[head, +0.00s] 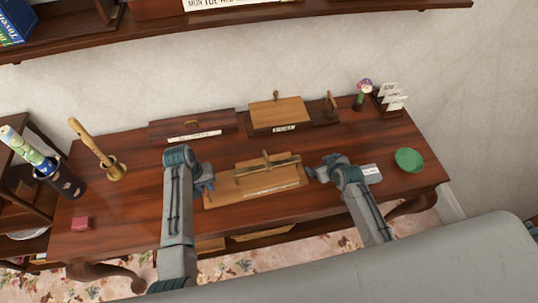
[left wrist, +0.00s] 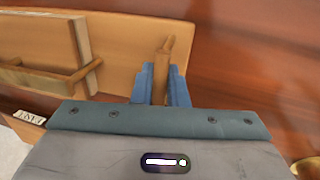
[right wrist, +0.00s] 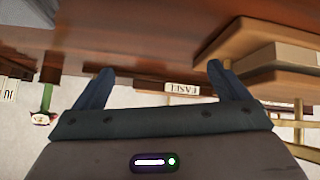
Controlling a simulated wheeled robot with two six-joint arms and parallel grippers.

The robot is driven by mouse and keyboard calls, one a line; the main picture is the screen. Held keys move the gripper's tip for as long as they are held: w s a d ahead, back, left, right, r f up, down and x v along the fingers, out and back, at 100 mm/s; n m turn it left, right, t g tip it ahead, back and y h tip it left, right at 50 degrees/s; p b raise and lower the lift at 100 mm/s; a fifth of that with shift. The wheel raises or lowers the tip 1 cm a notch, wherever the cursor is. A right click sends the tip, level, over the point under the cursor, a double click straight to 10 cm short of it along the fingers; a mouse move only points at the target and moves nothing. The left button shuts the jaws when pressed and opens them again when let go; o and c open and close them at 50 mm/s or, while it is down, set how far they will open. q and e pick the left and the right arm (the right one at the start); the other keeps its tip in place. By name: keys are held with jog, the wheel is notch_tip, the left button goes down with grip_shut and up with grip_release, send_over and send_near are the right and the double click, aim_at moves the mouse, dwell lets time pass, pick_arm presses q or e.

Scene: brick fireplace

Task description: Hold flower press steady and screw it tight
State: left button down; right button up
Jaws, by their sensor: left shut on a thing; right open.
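The flower press (head: 235,190) is a light wooden board with a raised bar, lying near the front of the desk. In the left wrist view its board (left wrist: 130,35) fills the upper left. My left gripper (head: 209,180) is at its left side. In the left wrist view the gripper (left wrist: 160,88) is shut on a wooden handle (left wrist: 165,55) at the press. My right gripper (head: 316,173) is open and empty, just right of the press and apart from it. In the right wrist view nothing is between its fingers (right wrist: 156,82); stacked boards (right wrist: 270,50), apparently the press, are at right.
Behind the press stand a long wooden box (head: 215,123) and a board-topped piece (head: 278,110). A mushroom ornament (head: 362,92), card stand (head: 390,98) and green bowl (head: 409,160) are at right. A mortar with pestle (head: 95,145) and red box (head: 82,223) are at left.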

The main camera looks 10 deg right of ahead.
jog(key=w+r+n+g, duration=0.1)
jog(key=w+d+r+n+g, duration=0.1)
jog(key=w, duration=0.1)
jog(key=shift+w+r, duration=0.2)
jog(key=shift+w, duration=0.1)
jog(key=a+r+n+g, duration=0.2)
jog(key=n+g+y, duration=0.4)
jog(key=n+g, duration=0.1)
jog(key=n, duration=0.7)
send_near(267, 158)
jog(key=x, duration=0.8)
jog(key=shift+a+f, duration=0.1)
jog(key=shift+f, duration=0.1)
jog(key=c, duration=1)
